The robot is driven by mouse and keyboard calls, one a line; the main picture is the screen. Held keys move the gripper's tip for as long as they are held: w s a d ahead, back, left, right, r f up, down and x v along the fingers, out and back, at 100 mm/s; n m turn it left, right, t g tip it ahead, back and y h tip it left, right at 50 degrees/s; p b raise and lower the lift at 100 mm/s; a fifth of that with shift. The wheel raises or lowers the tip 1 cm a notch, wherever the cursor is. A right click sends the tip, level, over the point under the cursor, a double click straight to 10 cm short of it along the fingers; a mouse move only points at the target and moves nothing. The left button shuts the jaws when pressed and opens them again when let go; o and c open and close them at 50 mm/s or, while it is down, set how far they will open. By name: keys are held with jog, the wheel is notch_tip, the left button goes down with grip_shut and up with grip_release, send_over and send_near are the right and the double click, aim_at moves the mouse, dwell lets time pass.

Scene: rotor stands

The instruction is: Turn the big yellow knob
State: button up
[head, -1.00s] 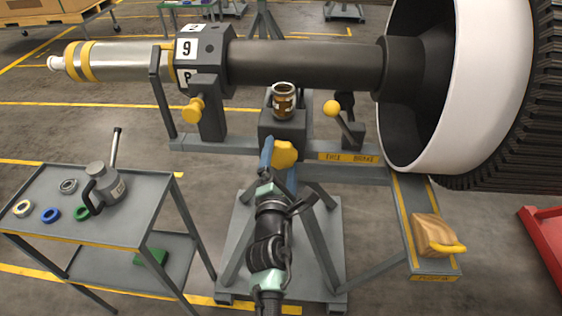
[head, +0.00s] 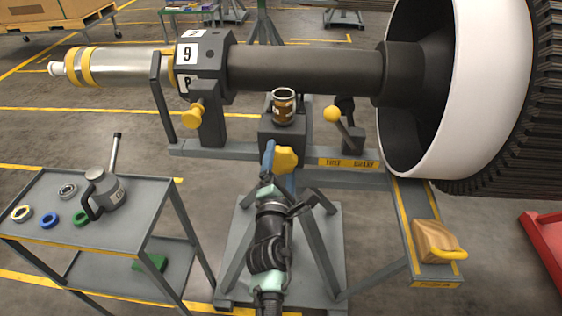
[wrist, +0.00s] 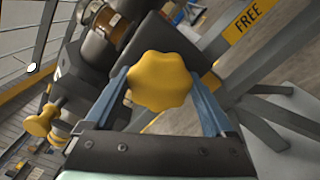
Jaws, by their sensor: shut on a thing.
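The big yellow knob (head: 286,160) has a lobed rim and sits on the front of a dark block in the middle of the stand. In the wrist view the knob (wrist: 160,81) lies between my two blue-grey fingers, one on its left and one on its right. My gripper (head: 278,157) is shut on the knob, reaching up to it from below. In the head view one finger shows at the knob's left side. The wrist view also shows the gripper (wrist: 163,90), whose fingertips reach past the knob's sides.
A smaller yellow knob (head: 192,116) is on an upright to the left. A yellow-ball lever (head: 331,114) stands right of the block, above a FREE/BRAKE label (head: 348,163). A brown-and-metal cylinder (head: 283,106) stands on the block. A cart (head: 140,220) is at the left.

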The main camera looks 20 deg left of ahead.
jog(key=shift+m, duration=0.3)
jog(key=m+b, duration=0.1)
jog(key=m, duration=0.5)
jog(key=shift+f, duration=0.15)
jog(key=m+b, duration=0.2)
jog(key=m, duration=0.4)
jog(key=shift+f+m, duration=0.1)
jog(key=shift+m, duration=0.3)
jog(key=m+b, duration=0.3)
jog(key=m, duration=0.3)
jog(key=m+b, duration=0.1)
jog(key=m, duration=0.2)
jog(key=shift+a+m, duration=0.1)
jog(key=shift+m, duration=0.3)
jog(key=shift+m+b, duration=0.45)
jog(key=shift+m, duration=1.25)
jog(key=o, duration=1.1)
